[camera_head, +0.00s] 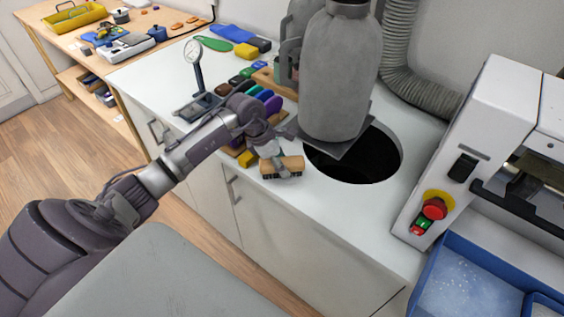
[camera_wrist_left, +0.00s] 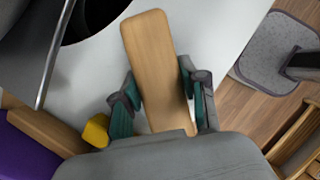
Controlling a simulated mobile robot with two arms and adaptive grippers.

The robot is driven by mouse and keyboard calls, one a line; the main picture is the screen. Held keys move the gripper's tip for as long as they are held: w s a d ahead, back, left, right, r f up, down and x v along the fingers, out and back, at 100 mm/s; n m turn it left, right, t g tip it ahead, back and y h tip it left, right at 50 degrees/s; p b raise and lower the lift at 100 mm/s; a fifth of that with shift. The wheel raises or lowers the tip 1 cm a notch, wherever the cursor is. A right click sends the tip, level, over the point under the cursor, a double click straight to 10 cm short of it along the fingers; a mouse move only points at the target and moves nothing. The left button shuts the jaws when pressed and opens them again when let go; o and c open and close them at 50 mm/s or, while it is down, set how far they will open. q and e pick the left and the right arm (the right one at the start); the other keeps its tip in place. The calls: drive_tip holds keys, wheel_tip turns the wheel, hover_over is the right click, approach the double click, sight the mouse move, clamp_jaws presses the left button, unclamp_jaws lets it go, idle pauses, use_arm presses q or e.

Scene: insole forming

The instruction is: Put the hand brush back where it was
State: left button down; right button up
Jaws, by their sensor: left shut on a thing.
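The hand brush (camera_head: 283,167) has a light wooden back and a dark bristle edge. It is at the front edge of the white counter, in front of the round hole. In the left wrist view its wooden back (camera_wrist_left: 155,65) lies between the two fingers. My left gripper (camera_head: 280,165) is shut on the brush, with the fingers on its long sides; it also shows in the left wrist view (camera_wrist_left: 162,105). I cannot tell whether the brush touches the counter. My right gripper is not in view.
The white counter (camera_head: 350,225) has a dark round hole (camera_head: 375,160) with a grey cylindrical machine (camera_head: 340,75) above it. A yellow block (camera_head: 247,158) and several coloured pieces lie left of the brush. A white machine with a red button (camera_head: 434,208) and a blue tray (camera_head: 440,275) stand right.

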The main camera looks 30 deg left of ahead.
use_arm(q)
drive_tip(key=shift+f+b, duration=0.25)
drive_tip(key=shift+b, duration=0.05)
drive_tip(key=c, duration=0.6)
unclamp_jaws()
drive_tip(key=shift+r, duration=0.1)
drive_tip(key=shift+r+p, duration=0.15)
drive_tip(key=shift+p, duration=0.15)
drive_tip(key=b+v, duration=0.2)
drive_tip(key=v, duration=1)
